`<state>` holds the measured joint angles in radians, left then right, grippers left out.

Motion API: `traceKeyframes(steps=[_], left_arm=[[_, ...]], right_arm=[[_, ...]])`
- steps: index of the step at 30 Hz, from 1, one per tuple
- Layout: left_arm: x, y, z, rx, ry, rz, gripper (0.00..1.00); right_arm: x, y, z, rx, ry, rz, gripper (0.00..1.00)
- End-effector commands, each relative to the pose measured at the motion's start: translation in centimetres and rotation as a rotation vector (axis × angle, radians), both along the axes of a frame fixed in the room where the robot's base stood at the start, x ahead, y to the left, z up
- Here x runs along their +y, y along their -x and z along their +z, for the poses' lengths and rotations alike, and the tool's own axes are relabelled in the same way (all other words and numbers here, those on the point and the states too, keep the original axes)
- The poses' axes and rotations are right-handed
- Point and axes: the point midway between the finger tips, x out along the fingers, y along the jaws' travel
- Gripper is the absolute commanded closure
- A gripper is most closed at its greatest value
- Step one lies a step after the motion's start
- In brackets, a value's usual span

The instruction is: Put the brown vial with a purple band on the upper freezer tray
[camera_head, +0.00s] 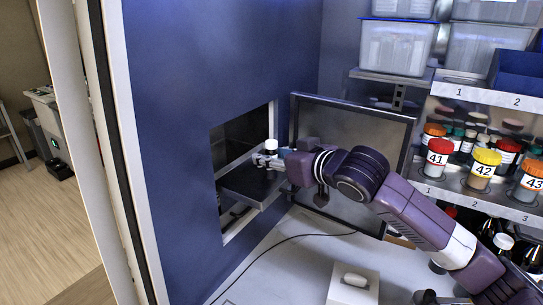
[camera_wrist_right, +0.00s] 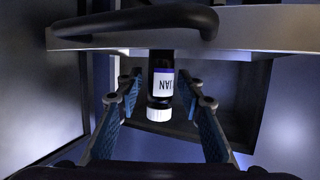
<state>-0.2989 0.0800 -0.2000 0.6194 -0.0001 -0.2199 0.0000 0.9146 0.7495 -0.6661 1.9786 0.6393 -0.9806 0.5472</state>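The vial (camera_wrist_right: 161,85) has a white cap, a dark body, a white label reading "JAN" and a purple-blue band. It looks upside down in the right wrist view. In the head view its white cap (camera_head: 271,145) points up, and its base is hidden by my gripper. It appears to stand upright at the front edge of the upper freezer tray (camera_head: 247,186), which is pulled out of the opening. My right gripper (camera_head: 267,160) is at the vial. In the wrist view its fingers (camera_wrist_right: 160,78) are spread on both sides, with gaps to the vial. My left gripper is not visible.
The framed freezer door (camera_head: 345,120) stands open right of the opening, close to my right arm. A lower tray edge (camera_head: 236,222) shows below. Shelves with numbered jars (camera_head: 437,152) and clear bins (camera_head: 395,45) are at right. A white box (camera_head: 353,283) and a black cable lie on the bench.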

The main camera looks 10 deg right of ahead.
Motion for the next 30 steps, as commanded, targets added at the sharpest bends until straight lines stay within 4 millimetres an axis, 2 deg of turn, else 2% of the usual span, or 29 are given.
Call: traceKeyframes(steps=[11, 14, 24, 30], left_arm=[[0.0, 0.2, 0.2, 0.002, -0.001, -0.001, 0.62], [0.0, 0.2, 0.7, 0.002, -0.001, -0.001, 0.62], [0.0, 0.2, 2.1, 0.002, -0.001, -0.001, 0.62], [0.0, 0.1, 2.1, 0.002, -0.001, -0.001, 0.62]], right_arm=[[-0.2, 0.3, 0.4, 0.0, 0.0, 0.0, 0.63], [-0.7, 1.5, 0.9, 0.001, 0.001, 0.0, 0.63], [-3.4, 7.9, 2.9, 0.001, 0.004, 0.0, 0.63], [-4.2, 10.0, 3.6, 0.0, 0.002, -0.001, 0.63]])
